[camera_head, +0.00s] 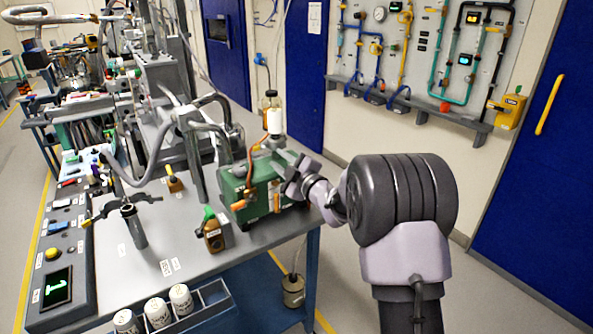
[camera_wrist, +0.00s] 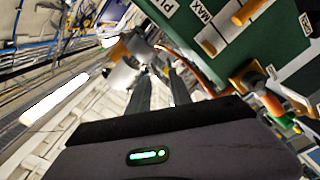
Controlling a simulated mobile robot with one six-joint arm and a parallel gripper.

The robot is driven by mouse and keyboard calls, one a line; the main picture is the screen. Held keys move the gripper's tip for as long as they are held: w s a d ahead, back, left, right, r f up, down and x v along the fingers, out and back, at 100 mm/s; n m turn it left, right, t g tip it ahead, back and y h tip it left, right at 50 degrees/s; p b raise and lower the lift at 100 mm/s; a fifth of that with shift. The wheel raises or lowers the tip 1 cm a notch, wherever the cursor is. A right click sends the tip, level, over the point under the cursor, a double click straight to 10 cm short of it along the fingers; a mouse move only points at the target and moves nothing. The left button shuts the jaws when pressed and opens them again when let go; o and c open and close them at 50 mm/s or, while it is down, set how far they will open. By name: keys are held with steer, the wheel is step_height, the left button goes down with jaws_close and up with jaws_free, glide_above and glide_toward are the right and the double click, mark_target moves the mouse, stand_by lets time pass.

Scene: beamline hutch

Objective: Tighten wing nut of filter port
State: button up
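A green pump box (camera_head: 250,195) stands on the grey bench in the head view, and its labelled green side (camera_wrist: 235,50) fills the upper right of the wrist view. In the wrist view, a silver fitting with a brass-coloured part (camera_wrist: 125,50) lies just beyond my fingertips; I cannot make out for certain which part is the wing nut. My gripper (camera_head: 290,170) is at the right top of the pump. In the wrist view, the two dark fingers of my gripper (camera_wrist: 158,72) stand apart with a gap between them, and nothing is clearly held.
A bottle with a white cylinder (camera_head: 274,122) rises behind the pump, near an orange hose (camera_head: 253,150). A brown bottle (camera_head: 212,232) stands at the pump's front left. A clamp stand (camera_head: 133,225) is farther left. White-lidded containers (camera_head: 157,312) sit at the bench's front edge.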

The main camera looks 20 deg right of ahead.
steer(key=p+v, duration=0.1)
steer(key=v, duration=1)
steer(key=shift+s, duration=0.25)
steer(key=shift+d+r, duration=0.1)
steer(key=s+d+r+m+g+h, duration=0.2)
steer(key=s+r+m+g+h, duration=0.2)
steer(key=s+r+m+h, duration=0.4)
steer(key=s+a+f+m+g+y, duration=0.1)
steer(key=s+a+f+m+g, duration=0.1)
steer(key=s, duration=0.7)
steer(key=s+a+f+m+g+y, duration=0.2)
steer(key=s+a+m, duration=0.3)
steer(key=s, duration=0.5)
steer(key=s+a+f+m+g+y, duration=0.1)
steer(key=s+a+f+m+g, duration=0.2)
steer(key=s, duration=0.7)
steer(key=shift+a+m, duration=0.5)
steer(key=shift+a, duration=0.5)
steer(key=shift+s, duration=0.1)
